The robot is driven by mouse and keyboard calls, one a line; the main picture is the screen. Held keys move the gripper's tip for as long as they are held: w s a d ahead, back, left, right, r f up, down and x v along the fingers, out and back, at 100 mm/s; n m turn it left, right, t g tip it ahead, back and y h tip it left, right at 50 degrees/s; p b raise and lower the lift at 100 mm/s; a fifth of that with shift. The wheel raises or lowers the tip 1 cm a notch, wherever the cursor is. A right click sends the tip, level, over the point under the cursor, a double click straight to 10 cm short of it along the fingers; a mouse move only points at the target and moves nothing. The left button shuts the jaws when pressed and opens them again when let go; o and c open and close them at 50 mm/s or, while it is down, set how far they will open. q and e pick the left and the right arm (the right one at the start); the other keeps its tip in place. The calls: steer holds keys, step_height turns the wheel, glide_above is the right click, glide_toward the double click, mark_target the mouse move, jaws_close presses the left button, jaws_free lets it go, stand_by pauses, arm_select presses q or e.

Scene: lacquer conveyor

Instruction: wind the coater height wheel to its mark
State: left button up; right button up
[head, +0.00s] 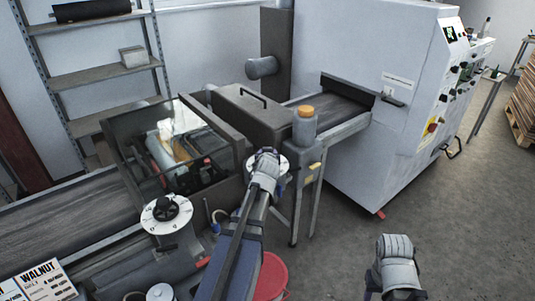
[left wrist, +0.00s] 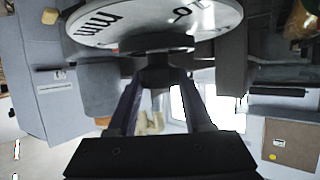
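The height wheel (head: 282,178) is a white-faced disc on the side of the coater, mostly hidden behind my left gripper (head: 265,160) in the head view. In the left wrist view its white dial (left wrist: 100,22) fills the top, with "mm" and part of another figure in black. A dark knob (left wrist: 157,60) stands out from its centre. The fingers of my left gripper (left wrist: 158,82) lie on both sides of this knob and appear closed on it. The dial's mark cannot be made out. My right gripper (head: 395,270) hangs low over the floor; its fingers are not clear.
A second white dial (head: 150,216) with a black knob is on the near left. The coater has a clear guard (head: 180,122). A bottle with an orange cap (head: 304,128) stands behind my left gripper. A red bucket (head: 272,275) is below. Floor at right is open.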

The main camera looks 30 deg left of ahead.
arm_select(q)
steer(key=o, duration=0.5)
steer(key=shift+c, duration=0.2)
steer(key=shift+s+r, duration=0.1)
steer(key=p+v, duration=0.3)
steer(key=v, duration=0.4)
steer(key=shift+s+d+r, duration=0.1)
steer(key=shift+s+d, duration=0.15)
steer(key=shift+d, duration=0.15)
steer(key=s+d+f+m+g+h, duration=0.25)
steer(key=s+d+f, duration=0.2)
steer(key=d, duration=0.55)
steer(key=s+d+f+m+g+h, duration=0.1)
steer(key=s+d+f+m+g, duration=0.2)
steer(key=d+f, duration=0.5)
steer(key=s+d+f+m+g+h, duration=0.1)
steer(key=s+d+m+g, duration=0.3)
steer(key=s+d, duration=0.9)
steer(key=shift+s+d+g+h, duration=0.35)
steer(key=shift+d+g, duration=0.2)
steer(key=shift+g, duration=0.7)
